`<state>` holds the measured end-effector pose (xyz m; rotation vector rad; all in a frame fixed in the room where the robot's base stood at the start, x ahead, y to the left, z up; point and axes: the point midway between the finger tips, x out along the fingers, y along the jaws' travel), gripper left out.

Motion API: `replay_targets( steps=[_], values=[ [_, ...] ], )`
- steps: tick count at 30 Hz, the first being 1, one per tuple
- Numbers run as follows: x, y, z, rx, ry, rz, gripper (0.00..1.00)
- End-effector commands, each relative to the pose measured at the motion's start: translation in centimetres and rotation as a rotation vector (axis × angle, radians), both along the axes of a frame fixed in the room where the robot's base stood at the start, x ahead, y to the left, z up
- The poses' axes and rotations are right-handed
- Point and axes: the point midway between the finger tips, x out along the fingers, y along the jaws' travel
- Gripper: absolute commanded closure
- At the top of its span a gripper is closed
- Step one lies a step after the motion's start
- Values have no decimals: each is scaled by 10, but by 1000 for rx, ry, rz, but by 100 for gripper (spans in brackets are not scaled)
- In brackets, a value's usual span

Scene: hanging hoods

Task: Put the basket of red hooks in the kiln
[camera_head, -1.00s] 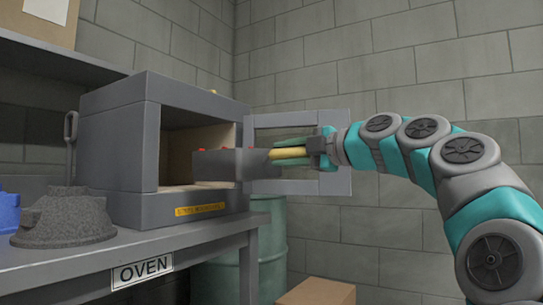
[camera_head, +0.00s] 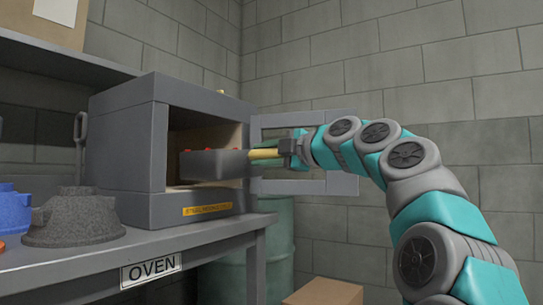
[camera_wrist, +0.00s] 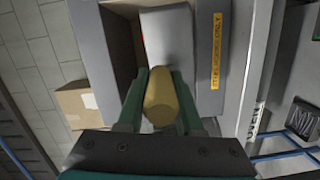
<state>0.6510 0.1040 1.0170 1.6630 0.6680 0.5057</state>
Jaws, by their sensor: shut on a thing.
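The basket (camera_head: 214,164) is a dark grey box with red hooks (camera_head: 215,149) showing along its top. It is at the mouth of the grey kiln (camera_head: 126,150), in front of the opening; how far it reaches inside I cannot tell. The kiln door (camera_head: 342,184) is swung open to the right. My gripper (camera_head: 284,152) is shut on the basket's yellow handle (camera_head: 262,154), to the right of the basket. In the wrist view, my gripper (camera_wrist: 163,98) has the yellow handle between its green fingers, with the grey basket (camera_wrist: 170,36) beyond it.
The kiln stands on a grey bench marked OVEN (camera_head: 150,270). A rough grey pot (camera_head: 74,218) and a blue pot (camera_head: 14,212) stand left of it. A green drum (camera_head: 280,235) and a cardboard box (camera_head: 322,292) are below right. A shelf (camera_head: 60,50) runs above.

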Motion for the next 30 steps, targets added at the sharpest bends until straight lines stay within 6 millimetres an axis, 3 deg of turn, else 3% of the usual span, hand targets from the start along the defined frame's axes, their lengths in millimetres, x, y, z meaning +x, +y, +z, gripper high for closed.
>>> replay_targets(
  steps=[30],
  values=[
    [53, 69, 4, 2, -1, 2, 100]
  ],
)
